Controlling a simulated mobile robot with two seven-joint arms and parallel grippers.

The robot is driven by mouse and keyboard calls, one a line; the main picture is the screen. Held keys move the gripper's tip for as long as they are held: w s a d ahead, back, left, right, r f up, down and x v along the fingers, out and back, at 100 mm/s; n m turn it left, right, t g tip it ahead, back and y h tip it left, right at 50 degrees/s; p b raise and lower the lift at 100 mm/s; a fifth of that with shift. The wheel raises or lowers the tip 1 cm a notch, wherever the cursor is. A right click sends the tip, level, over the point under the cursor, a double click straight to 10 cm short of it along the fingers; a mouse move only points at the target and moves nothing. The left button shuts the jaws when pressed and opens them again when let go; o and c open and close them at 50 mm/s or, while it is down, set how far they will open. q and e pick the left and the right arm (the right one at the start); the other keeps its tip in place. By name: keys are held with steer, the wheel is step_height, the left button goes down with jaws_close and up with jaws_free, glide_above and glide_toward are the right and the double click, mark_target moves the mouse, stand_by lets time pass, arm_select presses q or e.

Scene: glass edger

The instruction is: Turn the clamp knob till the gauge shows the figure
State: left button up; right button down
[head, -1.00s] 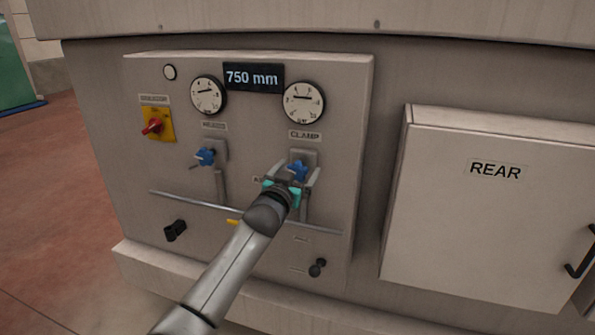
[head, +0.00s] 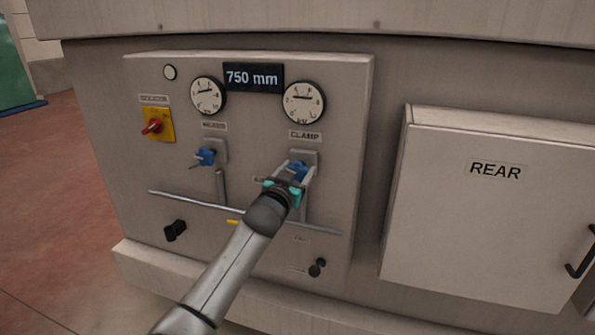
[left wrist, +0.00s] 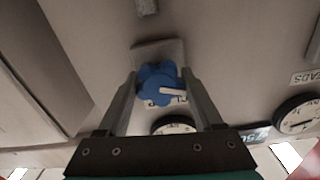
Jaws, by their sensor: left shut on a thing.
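The blue clamp knob (head: 298,169) sits under the CLAMP label (head: 305,135) on the machine's panel. My left gripper (head: 297,172) reaches it from below and is shut on it. In the left wrist view the knob (left wrist: 160,84) lies between the two fingers (left wrist: 158,92), with a pale pointer mark on its face. The clamp gauge (head: 304,102) is a round white dial above the label, its needle lying nearly level. The figure on its face is too small to read. My right gripper is not in view.
A second blue knob (head: 204,157) and gauge (head: 208,95) are to the left. A display (head: 253,77) reads 750 mm. A red selector on a yellow plate (head: 158,125), a horizontal rail (head: 190,200) and a REAR door (head: 490,215) are nearby.

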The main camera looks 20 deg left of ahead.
arm_select(q)
steer(key=m+p, duration=0.1)
steer(key=m, duration=0.4)
steer(key=shift+m, duration=0.4)
steer(key=m, duration=0.3)
steer(key=shift+m, duration=0.3)
steer(key=m, duration=0.3)
steer(key=shift+m+p, duration=0.3)
steer(key=shift+p, duration=0.05)
steer(key=m, duration=0.6)
steer(key=shift+f+p, duration=0.1)
steer(key=shift+p, duration=0.3)
steer(key=m+p, duration=0.1)
steer(key=m, duration=0.5)
steer(key=shift+f+m, duration=0.1)
steer(key=shift+m, duration=0.2)
